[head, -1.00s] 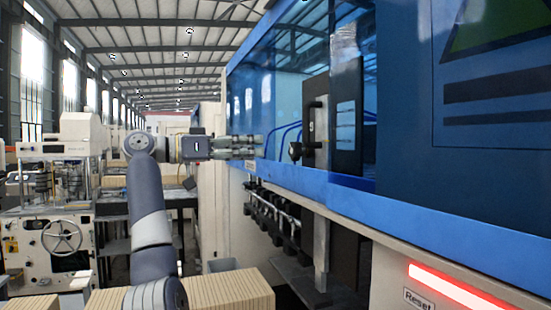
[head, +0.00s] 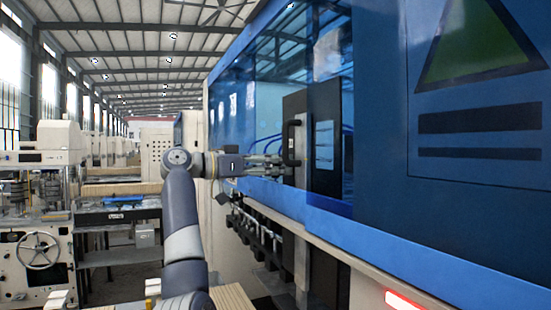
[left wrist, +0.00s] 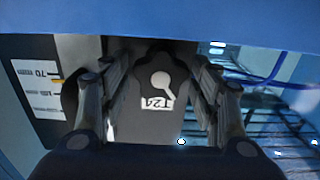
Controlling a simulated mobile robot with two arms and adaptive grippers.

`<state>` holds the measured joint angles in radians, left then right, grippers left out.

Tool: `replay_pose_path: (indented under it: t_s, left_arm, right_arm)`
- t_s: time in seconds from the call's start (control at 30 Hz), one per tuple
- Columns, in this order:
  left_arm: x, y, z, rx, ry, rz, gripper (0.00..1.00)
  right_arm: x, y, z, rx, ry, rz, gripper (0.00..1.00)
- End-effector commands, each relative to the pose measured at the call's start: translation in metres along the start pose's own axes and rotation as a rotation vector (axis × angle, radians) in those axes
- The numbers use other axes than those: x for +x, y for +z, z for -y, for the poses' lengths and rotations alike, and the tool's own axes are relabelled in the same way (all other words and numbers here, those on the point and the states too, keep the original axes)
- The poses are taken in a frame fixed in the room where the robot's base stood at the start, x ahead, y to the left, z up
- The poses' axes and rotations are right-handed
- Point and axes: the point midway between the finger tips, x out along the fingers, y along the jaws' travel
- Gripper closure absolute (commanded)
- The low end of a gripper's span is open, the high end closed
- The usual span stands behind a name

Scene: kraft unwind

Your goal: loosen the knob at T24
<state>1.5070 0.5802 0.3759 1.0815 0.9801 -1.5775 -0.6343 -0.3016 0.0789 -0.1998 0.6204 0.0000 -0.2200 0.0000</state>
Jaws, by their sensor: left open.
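In the left wrist view a dark lobed knob (left wrist: 160,78) with a pale round spot and a white T24 label (left wrist: 154,101) faces the camera. My left gripper (left wrist: 160,92) is open, with one finger at each side of the knob; I cannot tell whether they touch it. In the head view my left gripper (head: 278,166) points right, its fingertips at the grey upright bar (head: 301,200) of the blue machine. A dark part (head: 291,143) shows at the fingertips; I cannot tell if it is the knob. My right gripper is not in view.
A white scale (left wrist: 37,90) with a yellow pointer lies left of the knob. The blue cover edge (left wrist: 180,35) runs close above the fingers. A blue hose (left wrist: 290,82) is at the right. A rail with several rollers (head: 262,235) runs below the machine's opening.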

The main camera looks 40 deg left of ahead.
Motion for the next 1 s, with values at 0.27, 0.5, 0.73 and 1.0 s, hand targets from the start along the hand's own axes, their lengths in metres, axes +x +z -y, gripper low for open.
replay_pose_path:
  t_s: [0.27,0.5,0.73,1.0]
  left_arm:
    - [0.0019,0.0007,0.0002,-0.001,-0.001,0.000,0.43]
    - [0.0018,0.0005,0.0002,-0.001,-0.001,0.000,0.84]
    - [0.0015,0.0006,0.0009,-0.068,-0.001,-0.001,0.84]
    - [0.0014,-0.0008,0.0014,-0.125,-0.001,-0.003,0.84]
  right_arm:
    - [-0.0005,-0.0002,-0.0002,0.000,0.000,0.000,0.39]
    - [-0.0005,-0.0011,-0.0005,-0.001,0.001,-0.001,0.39]
    - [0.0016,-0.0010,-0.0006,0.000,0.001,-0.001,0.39]
    - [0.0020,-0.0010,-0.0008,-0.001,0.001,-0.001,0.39]
